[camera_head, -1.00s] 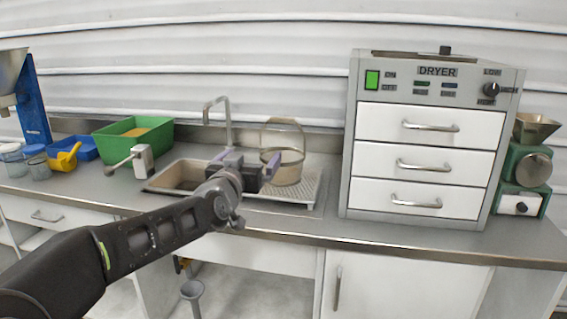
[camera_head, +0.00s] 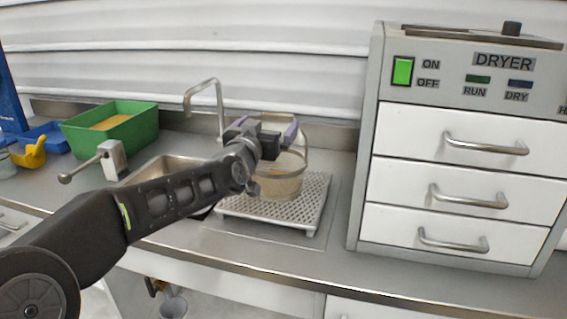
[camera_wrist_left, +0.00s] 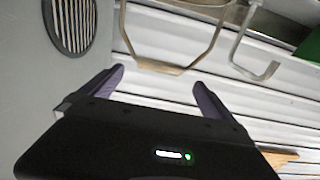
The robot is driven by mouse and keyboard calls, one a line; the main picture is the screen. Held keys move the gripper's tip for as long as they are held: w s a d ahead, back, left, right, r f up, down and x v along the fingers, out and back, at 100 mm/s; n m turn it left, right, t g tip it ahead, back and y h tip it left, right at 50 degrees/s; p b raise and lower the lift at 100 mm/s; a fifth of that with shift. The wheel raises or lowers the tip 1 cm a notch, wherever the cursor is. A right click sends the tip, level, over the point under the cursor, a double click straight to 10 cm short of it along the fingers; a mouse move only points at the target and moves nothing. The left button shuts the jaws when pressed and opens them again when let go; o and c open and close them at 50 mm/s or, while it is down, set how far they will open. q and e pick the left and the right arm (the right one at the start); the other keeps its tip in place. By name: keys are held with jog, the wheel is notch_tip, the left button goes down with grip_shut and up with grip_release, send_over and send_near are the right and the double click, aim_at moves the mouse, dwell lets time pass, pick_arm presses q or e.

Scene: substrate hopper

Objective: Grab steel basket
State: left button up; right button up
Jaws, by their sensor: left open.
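The steel basket (camera_head: 278,188) stands upright on the perforated draining board beside the sink, with its tall arched handle raised. My left gripper (camera_head: 268,128) is open, at the height of the handle and in front of it; it hides part of the handle and the basket's upper left. In the left wrist view the top bar of the basket's handle (camera_wrist_left: 153,67) shows just beyond and between the two purple fingertips of my left gripper (camera_wrist_left: 158,77). Nothing is between the fingers, and I cannot tell the exact gap to the handle. My right gripper is not in view.
A draining board (camera_head: 315,205) holds the basket. The sink (camera_head: 170,170) and its bent tap (camera_head: 220,100) are to the left, near my arm. The dryer (camera_head: 460,180) stands close on the right.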

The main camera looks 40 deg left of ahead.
aim_at(276, 117)
pick_arm(q)
jog(key=shift+x, duration=1.2)
jog(key=x, duration=0.5)
jog(key=shift+w, duration=0.1)
jog(key=shift+c, duration=0.4)
jog(key=shift+f, duration=0.15)
jog(key=c, duration=1.8)
jog(key=shift+c, duration=0.2)
